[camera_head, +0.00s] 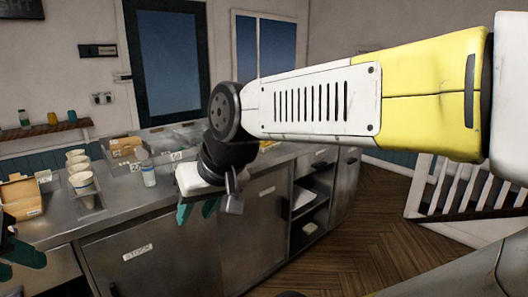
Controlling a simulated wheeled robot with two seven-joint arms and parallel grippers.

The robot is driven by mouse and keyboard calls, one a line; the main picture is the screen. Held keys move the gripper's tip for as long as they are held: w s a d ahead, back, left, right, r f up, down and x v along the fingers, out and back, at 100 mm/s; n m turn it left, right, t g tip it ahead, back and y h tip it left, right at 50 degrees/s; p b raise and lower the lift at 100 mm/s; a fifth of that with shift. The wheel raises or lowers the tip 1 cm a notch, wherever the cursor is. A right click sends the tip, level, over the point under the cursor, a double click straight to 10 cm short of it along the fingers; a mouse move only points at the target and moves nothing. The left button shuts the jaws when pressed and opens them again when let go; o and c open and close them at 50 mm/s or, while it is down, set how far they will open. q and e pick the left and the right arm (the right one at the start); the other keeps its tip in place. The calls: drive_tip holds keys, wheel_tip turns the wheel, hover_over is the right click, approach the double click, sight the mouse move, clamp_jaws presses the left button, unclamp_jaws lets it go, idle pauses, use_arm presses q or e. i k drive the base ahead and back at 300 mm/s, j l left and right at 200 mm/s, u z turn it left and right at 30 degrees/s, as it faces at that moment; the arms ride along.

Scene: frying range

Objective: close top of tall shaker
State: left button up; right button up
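A small pale cylinder with a bluish label (149,174), which looks like the tall shaker, stands upright on the steel counter. Its top is too small to tell whether it is open or shut. My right gripper (198,210) hangs in front of the counter's front edge, to the right of the shaker and lower in the picture. Its teal fingers are apart and nothing shows between them. My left gripper (16,262) is at the left edge, partly cut off, well away from the shaker. Its teal fingers look apart, with nothing seen in them.
The steel counter (122,208) holds stacked paper cups (82,181), a cardboard box (22,197) and bins (125,146) at the back. My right arm hides part of the counter's far right. Open shelves (308,205) sit below it. The wooden floor (372,230) at right is clear.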

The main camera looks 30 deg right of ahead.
sight(141, 154)
drive_tip(key=l+z, duration=0.25)
drive_tip(key=l, duration=0.25)
drive_tip(key=i+l+z, duration=0.2)
drive_tip(key=l, duration=0.25)
drive_tip(key=i+l+z, duration=0.1)
drive_tip(key=l+z, duration=0.15)
drive_tip(key=l, duration=0.25)
drive_tip(key=j, duration=2.65)
drive_tip(key=i, duration=0.05)
